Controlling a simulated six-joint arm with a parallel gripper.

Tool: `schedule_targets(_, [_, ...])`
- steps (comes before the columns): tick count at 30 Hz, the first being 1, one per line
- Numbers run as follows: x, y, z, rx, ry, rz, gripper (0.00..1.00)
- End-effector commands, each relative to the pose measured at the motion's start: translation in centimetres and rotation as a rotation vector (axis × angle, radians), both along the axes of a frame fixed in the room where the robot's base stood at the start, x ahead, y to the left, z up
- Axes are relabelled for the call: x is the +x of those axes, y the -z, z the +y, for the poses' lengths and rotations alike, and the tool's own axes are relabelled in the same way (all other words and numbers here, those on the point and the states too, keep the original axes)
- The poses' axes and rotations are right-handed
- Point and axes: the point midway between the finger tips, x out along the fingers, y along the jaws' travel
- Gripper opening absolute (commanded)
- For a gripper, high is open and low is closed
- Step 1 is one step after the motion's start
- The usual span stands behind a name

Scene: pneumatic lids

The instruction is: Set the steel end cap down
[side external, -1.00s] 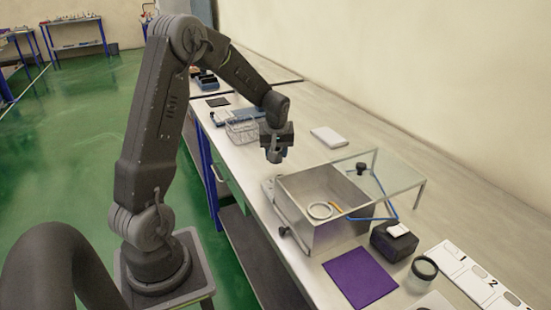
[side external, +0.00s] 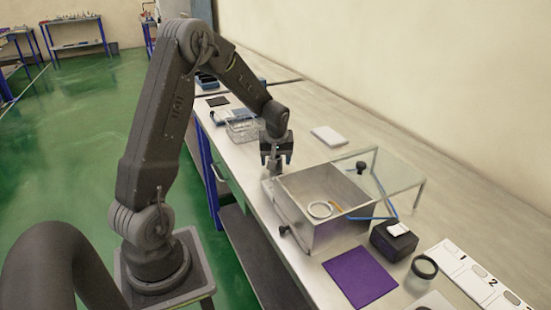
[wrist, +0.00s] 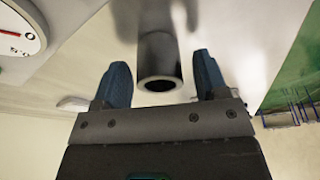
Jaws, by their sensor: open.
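The steel end cap (wrist: 158,66) shows in the wrist view as a shiny grey cylinder with a dark round hollow facing me. It lies between my two blue-padded fingers, with a visible gap on each side. My gripper (wrist: 162,80) is open and not closed on it. In the side view my gripper (side external: 277,158) points down over the bench, just behind the open metal box (side external: 330,235). A small grey shape (side external: 275,170) shows below the fingers there, too small to identify surely.
The box holds a white ring (side external: 320,209); a clear lid (side external: 390,172) stands open on its right. A purple mat (side external: 360,277), dark block (side external: 393,241) and numbered white board (side external: 480,275) are nearer. A clear basket (side external: 243,129) is behind. A dial (wrist: 18,30) shows at the wrist view's left.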

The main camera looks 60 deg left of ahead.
Motion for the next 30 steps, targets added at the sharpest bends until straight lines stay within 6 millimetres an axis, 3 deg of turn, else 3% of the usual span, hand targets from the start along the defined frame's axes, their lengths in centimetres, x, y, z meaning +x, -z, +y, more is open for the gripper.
schedule_targets(8, [0.0, -1.4, -0.2, 0.003, 0.001, -0.003, 0.67])
schedule_targets(21, [-0.9, -9.7, -2.4, 0.002, 0.001, -0.004, 0.67])
schedule_targets(30, [-1.4, -12.6, -4.1, 0.004, 0.037, -0.007, 0.67])
